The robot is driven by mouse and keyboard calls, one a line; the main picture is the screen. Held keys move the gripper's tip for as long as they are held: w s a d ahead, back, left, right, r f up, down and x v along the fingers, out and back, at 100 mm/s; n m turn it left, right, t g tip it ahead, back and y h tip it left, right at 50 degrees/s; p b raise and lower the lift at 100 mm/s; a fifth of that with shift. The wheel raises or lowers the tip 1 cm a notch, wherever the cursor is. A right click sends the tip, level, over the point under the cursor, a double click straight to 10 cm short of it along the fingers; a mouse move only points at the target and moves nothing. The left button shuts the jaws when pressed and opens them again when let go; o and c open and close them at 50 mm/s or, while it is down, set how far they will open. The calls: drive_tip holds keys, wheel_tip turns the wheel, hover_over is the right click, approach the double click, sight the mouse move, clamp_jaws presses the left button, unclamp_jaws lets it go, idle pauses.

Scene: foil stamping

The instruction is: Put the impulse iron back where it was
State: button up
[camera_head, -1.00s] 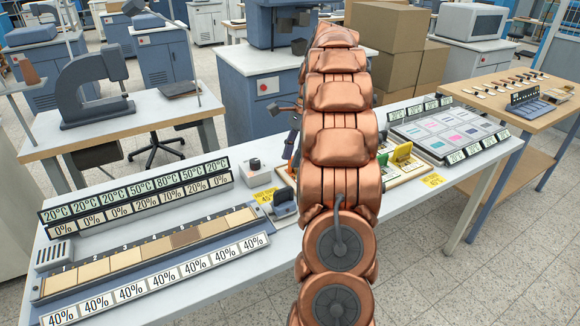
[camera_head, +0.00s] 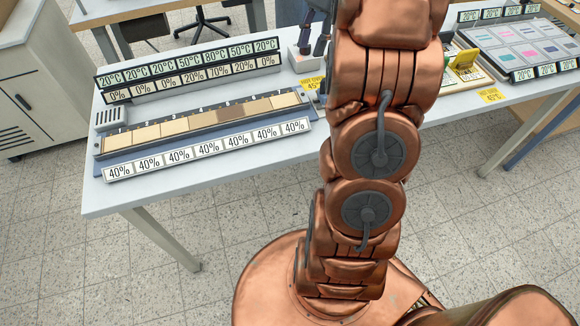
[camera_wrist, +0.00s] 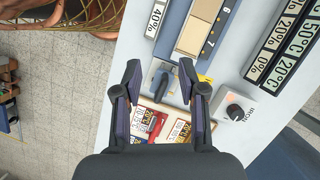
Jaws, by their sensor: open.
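The impulse iron (camera_wrist: 159,80) appears in the wrist view as a grey-blue block with a dark upright part. It sits on the white table near the end of the long sample strip. My gripper (camera_wrist: 160,70) is open, with its dark fingers to the left and right of the iron in the picture. I cannot tell how far above it they are, and no contact shows. A control box marked IRON, with a round knob (camera_wrist: 235,111), stands to the right. In the head view my arm hides most of the iron's surroundings.
The sample strip (camera_head: 205,122) lies between rows of percent and temperature signs. A yellow hot label (camera_head: 312,84) is beside its end. Boards with cards (camera_wrist: 178,130) lie below the iron in the wrist view. A swatch board (camera_head: 510,45) is at right. The table's front left is clear.

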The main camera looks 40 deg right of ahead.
drive_tip(key=s+a+f+n+g+h, duration=0.1)
drive_tip(key=s+a+n, duration=0.35)
drive_tip(key=a, duration=0.45)
drive_tip(key=s+a+n+h, duration=0.1)
drive_tip(key=s+a+n, duration=0.35)
drive_tip(key=a, duration=0.35)
drive_tip(key=s+a+f+n+h, duration=0.1)
drive_tip(key=s+a+f+n, duration=0.2)
drive_tip(key=s, duration=0.4)
drive_tip(key=s+a+f+n, duration=0.3)
drive_tip(key=s+a+n, duration=0.1)
drive_tip(key=s, duration=0.4)
drive_tip(key=shift+a+f+n+h, duration=0.35)
drive_tip(key=shift+n+h, duration=0.05)
drive_tip(key=shift+n, duration=0.3)
drive_tip(key=shift+d, duration=0.1)
